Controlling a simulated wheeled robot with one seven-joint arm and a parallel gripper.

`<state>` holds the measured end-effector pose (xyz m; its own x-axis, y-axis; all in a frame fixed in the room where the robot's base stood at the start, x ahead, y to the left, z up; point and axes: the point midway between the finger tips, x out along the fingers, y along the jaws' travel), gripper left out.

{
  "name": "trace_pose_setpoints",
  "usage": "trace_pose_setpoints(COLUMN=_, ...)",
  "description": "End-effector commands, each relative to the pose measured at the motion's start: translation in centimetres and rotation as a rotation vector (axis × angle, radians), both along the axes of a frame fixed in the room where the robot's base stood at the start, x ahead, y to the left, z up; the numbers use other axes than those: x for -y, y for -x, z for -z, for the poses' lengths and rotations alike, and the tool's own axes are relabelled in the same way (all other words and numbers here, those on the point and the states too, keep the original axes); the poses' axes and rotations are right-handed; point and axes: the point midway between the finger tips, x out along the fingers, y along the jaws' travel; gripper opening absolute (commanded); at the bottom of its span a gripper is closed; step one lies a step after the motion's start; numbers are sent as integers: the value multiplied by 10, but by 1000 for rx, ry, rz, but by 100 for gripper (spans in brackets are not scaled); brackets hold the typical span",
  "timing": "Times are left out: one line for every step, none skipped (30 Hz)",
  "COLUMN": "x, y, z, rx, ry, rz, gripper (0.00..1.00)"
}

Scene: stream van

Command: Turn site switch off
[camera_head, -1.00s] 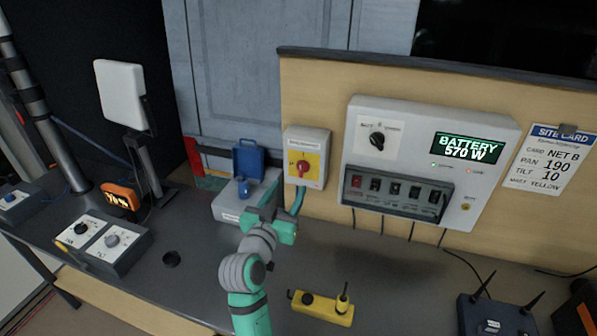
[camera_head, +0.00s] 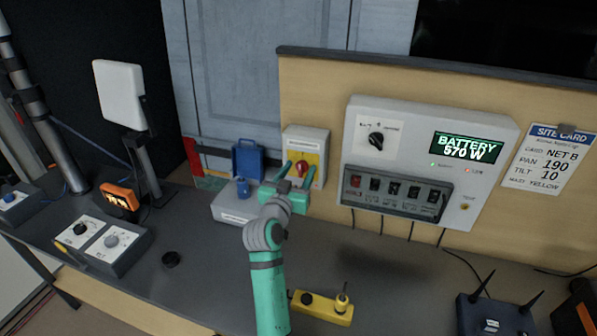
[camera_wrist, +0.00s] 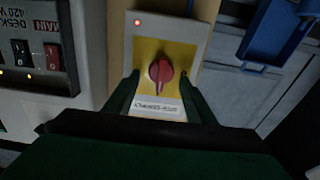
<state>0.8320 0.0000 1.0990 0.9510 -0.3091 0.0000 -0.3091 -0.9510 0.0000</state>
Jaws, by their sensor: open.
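The likely site switch is a red rotary knob (camera_head: 302,168) on a yellow plate, on a grey wall box (camera_head: 316,138). Its label is too blurred to read for sure. In the wrist view, the red knob (camera_wrist: 160,73) has its grip bar roughly upright in the picture, and a small red light (camera_wrist: 138,21) glows on the box. My gripper (camera_head: 293,177) is open in front of the box. In the wrist view, its two green fingers (camera_wrist: 160,84) stand on either side of the knob, with gaps; I cannot tell how far their tips reach.
Right of the box hangs a grey power panel (camera_head: 482,118) with a "BATTERY 570 W" display, a black rotary knob (camera_head: 376,140) and several rockers. Left is a grey box (camera_head: 232,208) with a blue lid. A yellow device (camera_head: 320,308) lies on the bench.

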Motion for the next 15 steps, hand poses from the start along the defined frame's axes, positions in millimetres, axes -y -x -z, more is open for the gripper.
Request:
trace_pose_setpoints(x=0, y=0, z=0, rx=0, ry=0, rz=0, gripper=50)
trace_pose_setpoints(x=0, y=0, z=0, rx=0, ry=0, rz=0, gripper=46)
trace_pose_setpoints(x=0, y=0, z=0, rx=0, ry=0, rz=0, gripper=36)
trace_pose_setpoints(x=0, y=0, z=0, rx=0, ry=0, rz=0, gripper=29)
trace_pose_setpoints(x=0, y=0, z=0, rx=0, ry=0, rz=0, gripper=22)
trace_pose_setpoints(x=0, y=0, z=0, rx=0, ry=0, rz=0, gripper=12)
trace_pose_setpoints(x=0, y=0, z=0, rx=0, ry=0, rz=0, gripper=9)
trace_pose_setpoints(x=0, y=0, z=0, rx=0, ry=0, rz=0, gripper=9)
trace_pose_setpoints(x=0, y=0, z=0, rx=0, ry=0, rz=0, gripper=9)
trace_pose_setpoints(x=0, y=0, z=0, rx=0, ry=1, rz=0, gripper=9)
trace_pose_setpoints(x=0, y=0, z=0, rx=-1, ry=2, rz=0, gripper=9)
trace_pose_setpoints(x=0, y=0, z=0, rx=-1, ry=4, rz=0, gripper=9)
trace_pose_setpoints(x=0, y=0, z=0, rx=-2, ry=8, rz=0, gripper=9)
trace_pose_setpoints(x=0, y=0, z=0, rx=-4, ry=11, rz=0, gripper=9)
trace_pose_setpoints(x=0, y=0, z=0, rx=-6, ry=18, rz=0, gripper=9)
